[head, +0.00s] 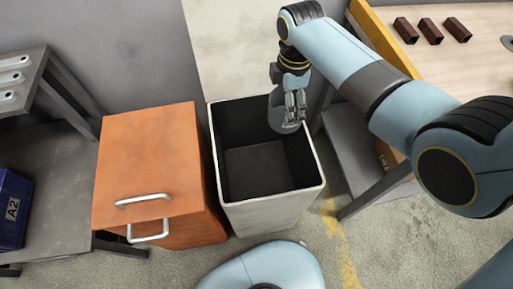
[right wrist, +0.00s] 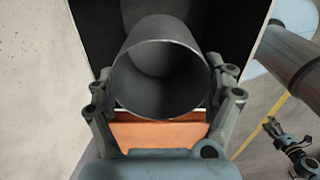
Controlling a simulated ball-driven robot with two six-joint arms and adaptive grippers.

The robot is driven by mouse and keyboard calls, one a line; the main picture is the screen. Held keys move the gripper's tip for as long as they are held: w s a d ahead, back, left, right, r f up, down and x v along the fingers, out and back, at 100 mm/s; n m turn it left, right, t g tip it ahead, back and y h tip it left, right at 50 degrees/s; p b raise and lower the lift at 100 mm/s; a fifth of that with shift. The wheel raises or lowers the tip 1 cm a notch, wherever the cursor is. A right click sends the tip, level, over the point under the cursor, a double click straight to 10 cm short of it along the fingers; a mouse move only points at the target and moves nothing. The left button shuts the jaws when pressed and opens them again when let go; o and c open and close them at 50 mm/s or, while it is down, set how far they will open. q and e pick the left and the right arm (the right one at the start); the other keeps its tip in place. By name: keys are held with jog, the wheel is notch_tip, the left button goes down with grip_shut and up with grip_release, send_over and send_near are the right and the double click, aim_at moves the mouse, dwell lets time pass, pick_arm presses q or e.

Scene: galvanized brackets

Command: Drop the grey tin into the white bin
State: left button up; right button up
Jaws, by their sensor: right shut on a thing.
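The grey tin (head: 281,118) is an open, empty cylinder. My right gripper (head: 293,106) is shut on it and holds it over the right part of the white bin's opening. In the right wrist view the tin (right wrist: 161,75) sits between the two fingers of the gripper (right wrist: 165,100), its open mouth facing the camera. The white bin (head: 270,212) stands on the floor with a dark, empty-looking inside; part of its rim shows behind the tin in the right wrist view.
An orange cabinet (head: 150,160) with metal handles stands close to the bin's left. A grey rack (head: 45,150) with a blue box (head: 12,208) marked A2 is at far left. A wooden table (head: 470,65) with brown pieces (head: 431,31) is at upper right.

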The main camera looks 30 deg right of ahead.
aim_at(270, 113)
jog(key=shift+n, duration=0.3)
jog(key=a, duration=0.1)
jog(key=a+f, duration=0.1)
jog(key=a, duration=0.1)
jog(key=a+f, duration=0.1)
jog(key=shift+a, duration=0.2)
notch_tip(270, 113, down, 6)
jog(key=b, duration=0.6)
jog(key=shift+a+f, duration=0.2)
jog(key=shift+f, duration=0.05)
jog(key=o, duration=1.2)
jog(key=shift+c, duration=0.2)
notch_tip(270, 113, up, 12)
jog(key=shift+r, duration=0.1)
